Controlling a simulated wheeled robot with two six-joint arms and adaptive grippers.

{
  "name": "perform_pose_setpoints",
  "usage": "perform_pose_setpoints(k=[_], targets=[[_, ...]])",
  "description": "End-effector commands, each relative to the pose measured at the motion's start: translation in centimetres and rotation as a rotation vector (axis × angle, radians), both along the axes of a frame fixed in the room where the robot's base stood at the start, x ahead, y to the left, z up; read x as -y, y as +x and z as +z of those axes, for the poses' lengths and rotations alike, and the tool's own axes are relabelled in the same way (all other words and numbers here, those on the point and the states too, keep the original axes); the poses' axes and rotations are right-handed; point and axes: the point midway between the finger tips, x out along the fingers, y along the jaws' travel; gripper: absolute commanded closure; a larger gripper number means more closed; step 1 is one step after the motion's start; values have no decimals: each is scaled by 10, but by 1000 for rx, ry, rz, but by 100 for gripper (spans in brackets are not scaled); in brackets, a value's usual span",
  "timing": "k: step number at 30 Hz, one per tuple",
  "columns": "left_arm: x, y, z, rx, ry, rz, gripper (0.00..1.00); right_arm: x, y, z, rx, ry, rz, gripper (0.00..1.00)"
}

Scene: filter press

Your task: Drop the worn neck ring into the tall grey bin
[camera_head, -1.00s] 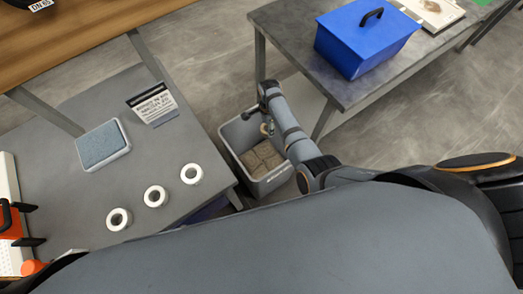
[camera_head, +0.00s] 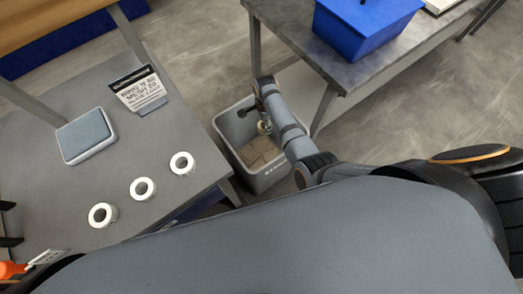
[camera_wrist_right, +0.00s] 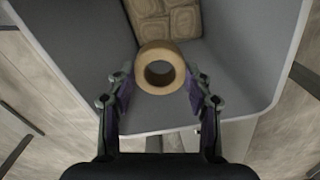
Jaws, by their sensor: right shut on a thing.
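The worn neck ring (camera_wrist_right: 160,50) is tan and shows in the right wrist view. My right gripper (camera_wrist_right: 160,82) is shut on it, with a finger at each side. In the head view the right gripper (camera_head: 263,126) hangs over the tall grey bin (camera_head: 228,124), and the ring there is small and mostly hidden by the arm. The bin also shows in the right wrist view (camera_wrist_right: 250,50), its wall around and below the ring. Brown blocks or packages (camera_head: 258,152) lie in the bin.
A grey table (camera_head: 60,215) at left holds three white rings (camera_head: 143,189), a blue-topped pad (camera_head: 85,136) and a small sign (camera_head: 138,89). A workbench (camera_head: 330,65) at upper right carries a blue box (camera_head: 365,25) and stands close to the bin.

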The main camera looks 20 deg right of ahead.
Motion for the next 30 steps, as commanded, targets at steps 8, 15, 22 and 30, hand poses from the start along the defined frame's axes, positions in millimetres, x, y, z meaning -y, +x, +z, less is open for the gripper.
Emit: perform_pose_setpoints(k=[8,15,22,30], targets=[[-1,-5,0,-8,1,0,60,0,0,0,0,0,0,22],[-3,-2,0,-4,3,0,60,0,0,1,0,0,0,22],[-2,-2,0,-3,2,-1,60,0,2,33,6,0,-1,22],[-1,-2,0,-3,1,0,60,0,0,72,1,1,0,22]])
